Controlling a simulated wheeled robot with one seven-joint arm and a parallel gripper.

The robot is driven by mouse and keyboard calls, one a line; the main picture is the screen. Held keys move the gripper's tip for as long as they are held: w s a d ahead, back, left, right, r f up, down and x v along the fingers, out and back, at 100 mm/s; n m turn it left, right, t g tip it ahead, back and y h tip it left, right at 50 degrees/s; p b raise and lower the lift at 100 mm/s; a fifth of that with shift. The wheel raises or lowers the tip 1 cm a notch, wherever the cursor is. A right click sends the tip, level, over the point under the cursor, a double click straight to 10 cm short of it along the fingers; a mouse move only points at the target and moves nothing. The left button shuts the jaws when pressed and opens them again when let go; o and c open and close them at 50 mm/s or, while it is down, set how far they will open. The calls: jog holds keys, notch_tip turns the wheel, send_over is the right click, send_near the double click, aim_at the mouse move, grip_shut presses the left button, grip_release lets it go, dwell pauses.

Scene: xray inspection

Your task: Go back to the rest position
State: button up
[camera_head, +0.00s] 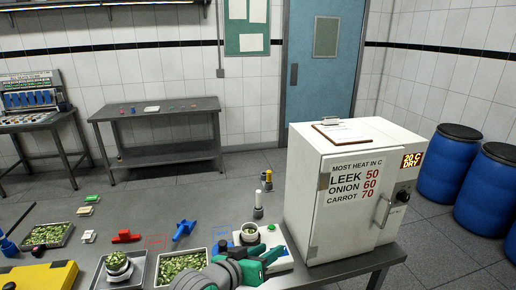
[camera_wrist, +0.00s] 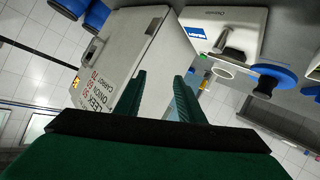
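My gripper (camera_head: 274,254) is at the front of the table in the head view, low and left of the white oven (camera_head: 335,235). In the wrist view its two green fingers (camera_wrist: 158,95) stand apart with nothing between them, so it is open and empty. Behind the fingers lies a white device (camera_wrist: 235,25) with a blue disc (camera_wrist: 272,78). In the head view this device is partly hidden by my gripper, and a small cup with green bits (camera_head: 250,230) stands by it.
The oven carries a heat list, a "20 C DRY" display and a clipboard (camera_head: 342,133). Blue barrels (camera_head: 447,163) stand right. A side table (camera_head: 160,115) is behind.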

jog(key=d+r+n+t+h, duration=0.1)
jog(key=d+n+t, duration=0.1)
jog(key=d+t, duration=0.15)
jog(key=s+f+n+t+y, duration=0.3)
jog(key=s+f+n+y, duration=0.55)
jog(key=s+f, duration=1)
jog(key=s+a+f+m+g, duration=0.1)
jog(key=s+a+m, duration=0.2)
jog(key=s, duration=0.7)
jog(key=s+a+f+m, duration=0.2)
jog(key=s+m, duration=0.2)
jog(key=s, duration=0.7)
jog(key=shift+s+a+m+g+y, duration=0.3)
jog(key=shift+a+m+g+y, duration=0.05)
jog(key=shift+a, duration=0.05)
